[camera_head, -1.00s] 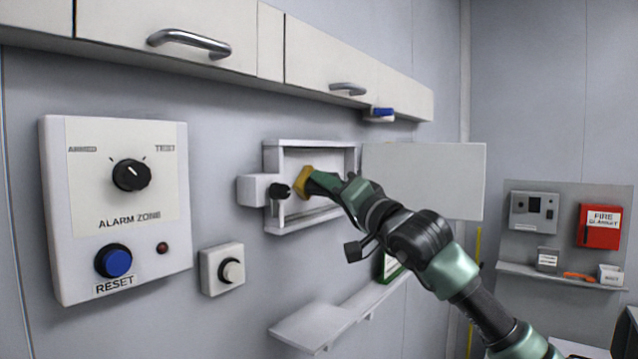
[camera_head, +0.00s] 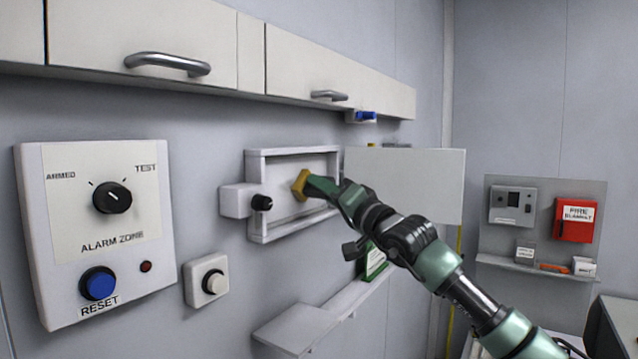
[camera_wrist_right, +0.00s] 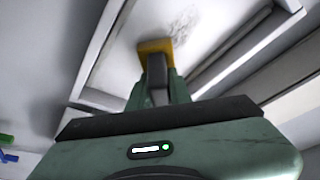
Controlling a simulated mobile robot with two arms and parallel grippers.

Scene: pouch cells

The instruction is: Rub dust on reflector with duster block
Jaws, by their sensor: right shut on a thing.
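The yellow duster block (camera_head: 300,185) is held at the tip of my right gripper (camera_head: 318,186), which is shut on it. It also shows in the right wrist view (camera_wrist_right: 155,46), against or very close to the pale reflector panel (camera_wrist_right: 205,22). A dark smudge of dust (camera_wrist_right: 240,35) lies on the panel to the right of the block. In the head view the reflector (camera_head: 285,172) sits inside a white open frame on the wall, partly hidden by my gripper. Whether the block touches it cannot be told for sure. My left gripper is not in view.
A box with a black knob (camera_head: 261,203) adjoins the frame's left side. An open white door panel (camera_head: 410,180) stands to its right. Cabinets with handles (camera_head: 168,64) run above. A shelf (camera_head: 298,328) juts out below. The alarm panel (camera_head: 95,225) is at left.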

